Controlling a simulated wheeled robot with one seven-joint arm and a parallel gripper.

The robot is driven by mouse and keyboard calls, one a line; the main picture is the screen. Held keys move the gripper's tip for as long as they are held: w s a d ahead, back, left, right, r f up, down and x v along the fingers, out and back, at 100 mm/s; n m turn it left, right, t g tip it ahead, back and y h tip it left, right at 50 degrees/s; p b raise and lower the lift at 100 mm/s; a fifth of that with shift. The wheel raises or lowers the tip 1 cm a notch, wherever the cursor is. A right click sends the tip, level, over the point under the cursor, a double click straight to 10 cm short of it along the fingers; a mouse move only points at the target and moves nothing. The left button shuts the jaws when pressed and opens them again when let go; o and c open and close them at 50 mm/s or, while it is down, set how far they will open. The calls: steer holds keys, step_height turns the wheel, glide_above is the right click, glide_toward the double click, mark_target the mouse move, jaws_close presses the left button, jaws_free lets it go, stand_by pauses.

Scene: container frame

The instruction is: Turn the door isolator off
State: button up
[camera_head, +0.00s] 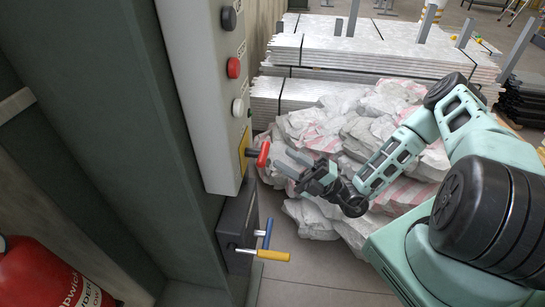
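A pale control box (200,95) is fixed to a dark green post at the left. On its side, a red handle (263,154) sticks out from a yellow plate (243,150). Below it, a dark grey box (235,228) carries a blue lever (267,233) and a yellow lever (272,255). I cannot read which one is labelled as the door isolator. My gripper (284,162) is just right of the red handle, its two fingers apart and pointing left toward it. It looks empty, with a small gap to the handle.
The control box also has a black button (229,18), a red button (233,68) and a white button (237,107). A red extinguisher (45,275) stands at lower left. Piled grey sacks (325,130) and stacked panels (345,45) lie behind my arm. Bare floor shows at bottom centre.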

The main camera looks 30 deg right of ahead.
steer(key=b+v, duration=0.3)
steer(key=v, duration=0.7)
steer(key=shift+d, duration=0.25)
steer(key=shift+s+a+g, duration=0.1)
steer(key=shift+g, duration=0.2)
steer(key=s+a+r+m+g+h, duration=0.6)
steer(key=a+r+m+g+h, duration=0.1)
steer(key=a+m+h, duration=0.2)
steer(key=s+a+r+m+g+h, duration=0.7)
steer(key=a+r+m+h, duration=0.1)
steer(key=a+m+h, duration=0.2)
steer(key=shift+r+m, duration=0.2)
steer(key=shift+m, duration=0.6)
steer(key=shift+a, duration=0.15)
